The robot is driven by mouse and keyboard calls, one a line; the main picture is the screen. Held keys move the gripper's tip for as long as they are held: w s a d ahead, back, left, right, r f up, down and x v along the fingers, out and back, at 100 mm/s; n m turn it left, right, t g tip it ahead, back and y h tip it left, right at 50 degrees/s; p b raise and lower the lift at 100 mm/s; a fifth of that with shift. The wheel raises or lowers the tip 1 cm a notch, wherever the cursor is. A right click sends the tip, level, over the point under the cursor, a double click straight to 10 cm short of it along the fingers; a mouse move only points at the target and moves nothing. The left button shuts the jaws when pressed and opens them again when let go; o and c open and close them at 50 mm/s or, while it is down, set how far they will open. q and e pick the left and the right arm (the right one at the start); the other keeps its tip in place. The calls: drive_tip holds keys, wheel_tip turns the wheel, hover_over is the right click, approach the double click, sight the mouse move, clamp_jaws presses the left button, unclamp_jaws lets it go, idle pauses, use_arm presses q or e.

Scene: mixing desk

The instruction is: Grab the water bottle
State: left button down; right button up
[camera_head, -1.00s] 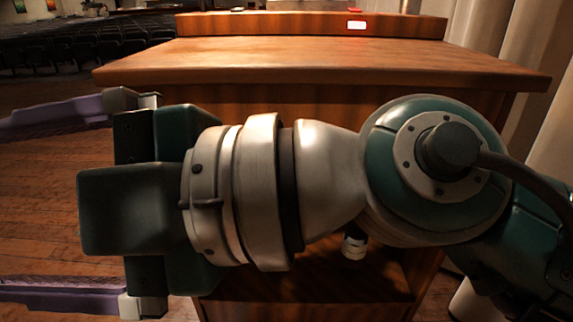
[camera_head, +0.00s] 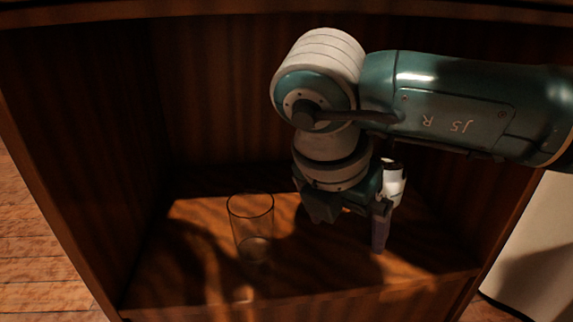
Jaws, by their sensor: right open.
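The water bottle (camera_head: 393,182) appears as a white shape with a dark top inside the wooden desk's lower compartment, partly hidden behind my right gripper. My right gripper (camera_head: 345,218) is open and points down into the compartment. One purple finger shows clearly, just in front of and left of the bottle. I cannot tell whether the gripper touches the bottle. My left gripper does not show.
A clear drinking glass (camera_head: 251,228) stands on the compartment floor (camera_head: 190,275), left of my right gripper. Wooden side walls (camera_head: 75,130) and a top edge (camera_head: 220,12) close in the compartment. Bare floor shows between the glass and the front edge.

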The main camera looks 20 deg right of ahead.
sight(367, 224)
drive_tip(key=d, duration=0.2)
drive_tip(key=d+b, duration=0.1)
drive_tip(key=shift+w+d+f, duration=0.1)
drive_tip(key=shift+w+f, duration=0.1)
drive_tip(key=shift+f, duration=0.05)
drive_tip(key=shift+w+d+r, duration=0.15)
drive_tip(key=shift+w+d, duration=0.55)
drive_tip(key=shift+w, duration=0.05)
drive_tip(key=shift+w+d+b, duration=0.2)
drive_tip(key=shift+w+b, duration=0.05)
drive_tip(key=shift+b, duration=0.1)
drive_tip(key=d+b, duration=0.1)
drive_tip(key=w+d+b, duration=0.1)
drive_tip(key=w+d+f+b, duration=0.1)
drive_tip(key=d, duration=0.1)
drive_tip(key=shift+w, duration=0.1)
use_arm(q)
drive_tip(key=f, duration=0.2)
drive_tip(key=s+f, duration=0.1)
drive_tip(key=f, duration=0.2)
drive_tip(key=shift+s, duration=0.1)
use_arm(e)
drive_tip(key=shift+a, duration=0.1)
drive_tip(key=shift+c, duration=0.4)
drive_tip(key=c, duration=1.3)
clamp_jaws()
